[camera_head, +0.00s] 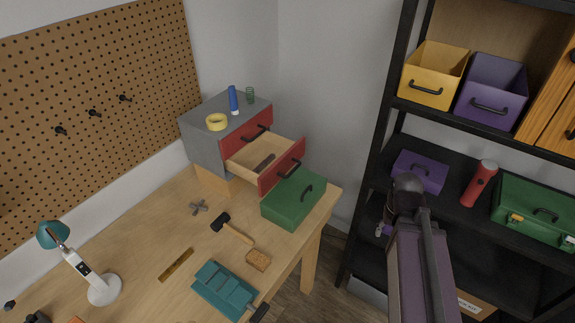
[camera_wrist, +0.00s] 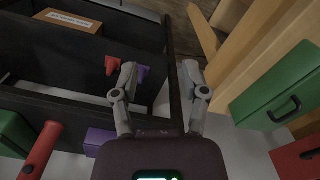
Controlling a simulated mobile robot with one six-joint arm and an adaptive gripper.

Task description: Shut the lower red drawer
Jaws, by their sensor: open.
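The lower red drawer (camera_head: 282,168) is pulled well out of the grey cabinet (camera_head: 203,148) on the workbench. Its red front has a black handle, and a dark item lies inside. What looks like its front (camera_wrist: 297,160) also shows at the lower right edge of the wrist view. The upper red drawer (camera_head: 240,136) is shut. My gripper (camera_wrist: 158,75) is open and empty, fingers apart, to the left of the drawer in the wrist view. In the head view my arm is by the black shelf, right of the drawer and apart from it; its fingers are not clear there.
A green box (camera_head: 290,203) stands close beside the drawer front on the workbench (camera_head: 150,230); it also shows in the wrist view (camera_wrist: 275,88). Tape, a blue bottle and a green item sit on the cabinet. A black shelf (camera_head: 370,165) with bins stands at right. Floor shows between.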

